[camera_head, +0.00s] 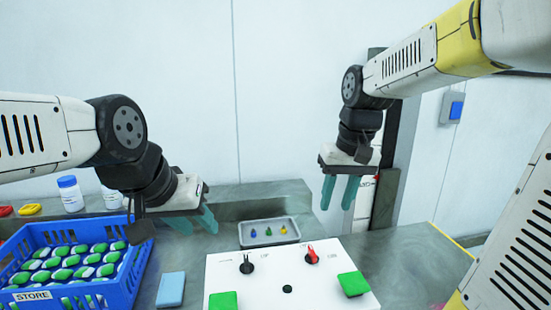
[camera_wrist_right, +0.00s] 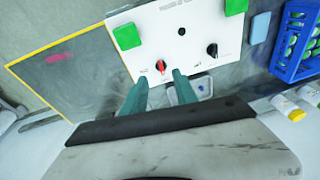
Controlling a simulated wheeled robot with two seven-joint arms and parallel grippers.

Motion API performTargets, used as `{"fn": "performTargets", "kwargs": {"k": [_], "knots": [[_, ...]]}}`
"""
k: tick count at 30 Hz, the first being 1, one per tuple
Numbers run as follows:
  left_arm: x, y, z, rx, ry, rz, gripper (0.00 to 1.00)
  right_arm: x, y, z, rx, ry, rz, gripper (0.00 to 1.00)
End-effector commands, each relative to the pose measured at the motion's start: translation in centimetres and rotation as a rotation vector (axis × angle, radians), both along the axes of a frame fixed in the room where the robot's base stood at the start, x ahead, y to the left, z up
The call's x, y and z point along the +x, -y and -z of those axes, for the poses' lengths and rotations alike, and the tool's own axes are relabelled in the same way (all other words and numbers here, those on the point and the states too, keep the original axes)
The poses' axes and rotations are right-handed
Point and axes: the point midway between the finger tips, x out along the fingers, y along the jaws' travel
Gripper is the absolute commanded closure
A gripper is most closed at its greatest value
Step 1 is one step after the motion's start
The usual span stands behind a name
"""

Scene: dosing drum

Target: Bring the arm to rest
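My right gripper (camera_head: 338,193) is raised above the back of the table, its two teal fingers pointing down, apart and empty. In the right wrist view its fingers (camera_wrist_right: 160,88) show a gap between them, with the white panel (camera_wrist_right: 185,45) beyond. My left gripper (camera_head: 195,222) hangs low between the blue crate and the small grey tray. Its teal fingers are apart, with nothing seen between them. The white panel (camera_head: 270,275) has a black knob (camera_head: 247,264), a red knob (camera_head: 312,254) and green buttons (camera_head: 353,284).
A blue crate (camera_head: 128,290) labelled STORE holds many green-and-white items. A grey tray (camera_head: 243,240) holds small coloured pieces. A light blue block (camera_head: 171,290) lies beside the crate. White bottles (camera_head: 71,196) stand behind it.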

Motion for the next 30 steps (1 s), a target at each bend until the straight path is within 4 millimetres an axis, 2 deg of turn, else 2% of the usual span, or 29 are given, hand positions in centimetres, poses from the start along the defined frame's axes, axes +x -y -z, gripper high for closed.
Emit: {"fn": "performTargets", "kwargs": {"k": [1,6,12,18,30], "knots": [[0.0,0.0,0.0,0.000,0.000,0.000,0.64,-1.5,0.3,-0.6,0.012,0.045,0.009,0.65],[0.0,0.0,0.0,0.000,0.000,0.000,0.64,-5.4,0.7,-1.3,0.055,0.183,0.039,0.65],[0.0,0.0,0.0,0.000,0.000,0.000,0.64,-8.9,0.8,-1.1,0.095,0.311,0.068,0.65],[0.0,0.0,0.0,0.000,0.000,0.000,0.64,-10.3,0.8,-0.7,0.112,0.369,0.080,0.65],[0.0,0.0,0.0,0.000,0.000,0.000,0.64,-10.4,0.8,-0.7,0.113,0.373,0.080,0.65]]}}
